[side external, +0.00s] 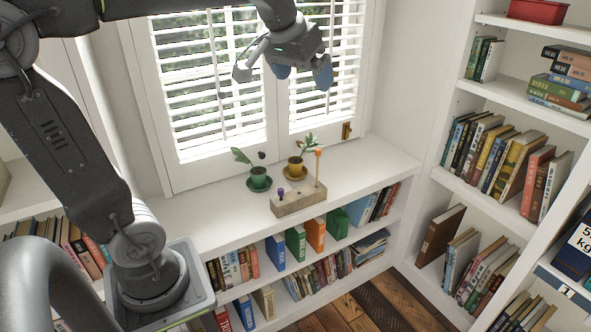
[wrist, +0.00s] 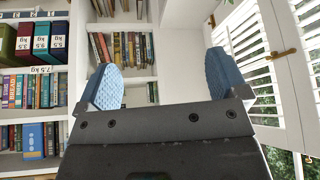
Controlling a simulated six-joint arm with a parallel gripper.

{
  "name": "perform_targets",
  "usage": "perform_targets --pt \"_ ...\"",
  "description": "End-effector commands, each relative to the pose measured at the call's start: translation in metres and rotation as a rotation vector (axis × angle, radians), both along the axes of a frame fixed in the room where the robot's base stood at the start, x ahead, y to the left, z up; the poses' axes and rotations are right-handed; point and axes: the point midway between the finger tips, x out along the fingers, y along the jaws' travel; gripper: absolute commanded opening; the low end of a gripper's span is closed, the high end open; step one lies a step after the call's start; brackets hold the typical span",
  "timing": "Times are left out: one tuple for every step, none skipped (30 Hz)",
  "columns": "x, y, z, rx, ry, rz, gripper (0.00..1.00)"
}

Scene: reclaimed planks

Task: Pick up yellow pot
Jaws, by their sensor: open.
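The yellow pot (side external: 296,167) stands upright with a small leafy plant in it, on a dark saucer on top of the white low shelf, near the window. A green pot (side external: 258,178) with a plant stands to its left on a green saucer. My gripper (side external: 297,75) is high above the pots, in front of the window blinds, well apart from them. Its blue-padded fingers are spread and nothing is between them. In the wrist view my gripper (wrist: 162,82) is also open and empty, facing the bookshelves; no pot shows there.
A wooden block (side external: 297,200) with an orange-topped peg (side external: 318,166) and a purple peg (side external: 281,193) lies just in front of the pots. The white shelf top (side external: 360,165) is clear to the right. A tall bookcase (side external: 450,175) stands at right.

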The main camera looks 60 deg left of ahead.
Motion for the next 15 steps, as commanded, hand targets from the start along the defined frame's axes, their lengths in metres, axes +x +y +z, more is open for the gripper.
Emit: perform_targets --pt "0.024 0.022 0.002 0.001 0.003 0.055 0.92" --pt "0.036 0.035 0.003 0.003 0.001 0.087 0.92" --pt "0.051 0.052 0.004 0.004 -0.002 0.128 0.92" --pt "0.063 0.066 0.004 0.005 -0.004 0.158 0.92" --pt "0.074 0.080 0.004 0.006 -0.006 0.190 0.92" --pt "0.087 0.100 0.002 0.009 -0.009 0.230 0.92" --pt "0.097 0.114 0.000 0.009 -0.011 0.261 0.92" --pt "0.106 0.130 -0.003 0.010 -0.013 0.291 0.92" --pt "0.117 0.149 -0.007 0.012 -0.017 0.329 0.92" --pt "0.123 0.162 -0.010 0.014 -0.020 0.354 0.92" --pt "0.129 0.175 -0.013 0.016 -0.021 0.377 0.92" --pt "0.135 0.189 -0.017 0.017 -0.025 0.404 0.92" --pt "0.139 0.199 -0.020 0.017 -0.027 0.422 0.92" --pt "0.142 0.209 -0.023 0.019 -0.029 0.439 0.92" --pt "0.146 0.220 -0.026 0.020 -0.031 0.460 0.92"
